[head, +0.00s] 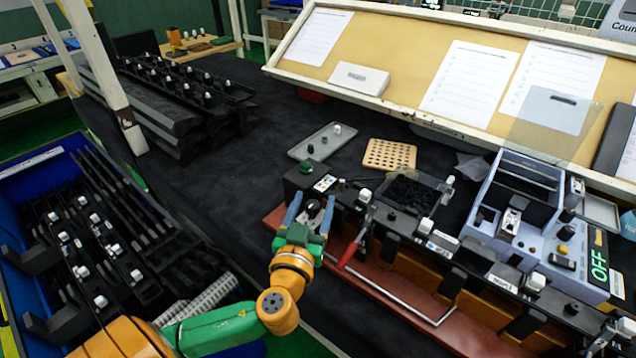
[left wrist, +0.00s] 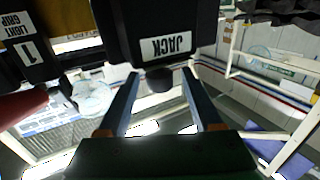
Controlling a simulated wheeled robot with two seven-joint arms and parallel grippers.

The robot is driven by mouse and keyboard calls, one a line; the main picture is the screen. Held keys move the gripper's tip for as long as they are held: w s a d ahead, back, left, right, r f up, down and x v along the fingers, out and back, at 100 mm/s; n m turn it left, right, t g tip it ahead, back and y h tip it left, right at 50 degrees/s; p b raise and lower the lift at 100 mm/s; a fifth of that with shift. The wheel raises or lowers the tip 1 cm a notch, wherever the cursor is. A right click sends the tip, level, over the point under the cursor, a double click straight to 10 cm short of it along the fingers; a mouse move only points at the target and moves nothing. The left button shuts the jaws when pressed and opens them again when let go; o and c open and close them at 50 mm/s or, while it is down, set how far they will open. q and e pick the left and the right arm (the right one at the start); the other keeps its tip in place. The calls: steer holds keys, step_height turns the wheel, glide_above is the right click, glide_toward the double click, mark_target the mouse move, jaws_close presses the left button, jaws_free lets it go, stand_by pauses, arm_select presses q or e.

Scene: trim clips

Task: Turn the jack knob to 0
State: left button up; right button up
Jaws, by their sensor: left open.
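The black jack knob (head: 313,206) sits on a black box at the left end of the fixture. My left gripper (head: 310,202) is open, with one blue-grey finger on each side of the knob. In the left wrist view, the knob (left wrist: 160,80) shows as a short dark cylinder below the JACK label (left wrist: 166,47), between the tips of my left gripper (left wrist: 160,85). Gaps show on both sides of it, and I see no clear contact. The knob's pointer and scale marks cannot be read. My right gripper is not seen.
A green button (head: 306,167) stands just behind the knob. A red-handled tool (head: 352,250) is close on the right, and a LIGHT GRIP box (left wrist: 22,45) is beside the jack box. A grey tray (head: 320,141) and perforated board (head: 390,155) lie behind. Dark table is free at left.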

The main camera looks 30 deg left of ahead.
mark_target(315, 200)
arm_select(q)
steer(key=x, duration=0.3)
steer(key=shift+w+f, duration=0.1)
steer(key=shift+w, duration=0.1)
steer(key=shift+s, duration=0.2)
jaws_close()
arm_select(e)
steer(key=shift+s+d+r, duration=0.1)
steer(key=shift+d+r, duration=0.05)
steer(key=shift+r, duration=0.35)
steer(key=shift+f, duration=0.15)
